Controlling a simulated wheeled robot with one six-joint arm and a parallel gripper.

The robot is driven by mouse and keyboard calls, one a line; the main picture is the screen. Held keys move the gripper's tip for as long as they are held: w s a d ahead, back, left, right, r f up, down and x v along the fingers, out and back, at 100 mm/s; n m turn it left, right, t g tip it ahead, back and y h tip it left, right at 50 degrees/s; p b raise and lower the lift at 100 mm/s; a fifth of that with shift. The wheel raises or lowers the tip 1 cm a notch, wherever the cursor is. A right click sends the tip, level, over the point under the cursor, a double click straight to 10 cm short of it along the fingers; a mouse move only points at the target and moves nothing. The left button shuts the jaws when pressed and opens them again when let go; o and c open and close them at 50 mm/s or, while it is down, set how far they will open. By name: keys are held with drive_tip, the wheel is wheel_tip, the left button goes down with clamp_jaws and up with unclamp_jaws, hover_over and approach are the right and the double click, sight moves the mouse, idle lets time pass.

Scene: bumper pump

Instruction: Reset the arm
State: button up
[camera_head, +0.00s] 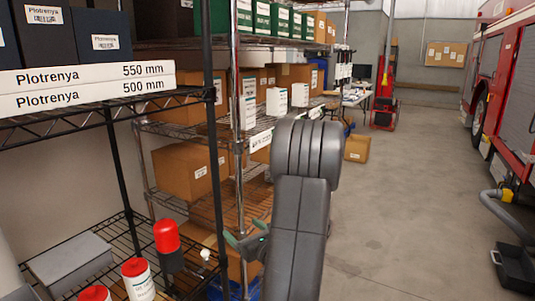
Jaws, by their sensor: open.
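My arm (300,215) is dark grey and stands upright in the middle of the picture, bent at the top. My gripper (245,233) shows partly behind and left of the arm, low in front of the shelving. Its green-tipped fingers are apart, with nothing visible between them. The rest of the gripper is hidden by the arm.
Black wire shelving (118,170) fills the left, close to my arm. Its lower shelf bears a red-topped dark object (167,247), a white red-lidded container (137,281) and a grey box (70,263). A red truck (505,90) stands right. The floor (400,220) between is clear.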

drive_tip(key=w+d+m+t+h+p, duration=0.3)
drive_tip(key=d+m+h+p, duration=0.1)
drive_tip(key=d+h+p, duration=0.1)
drive_tip(key=shift+d+r+h+p, duration=0.3)
drive_tip(key=shift+d+h+p, duration=0.15)
drive_tip(key=shift+d, duration=0.45)
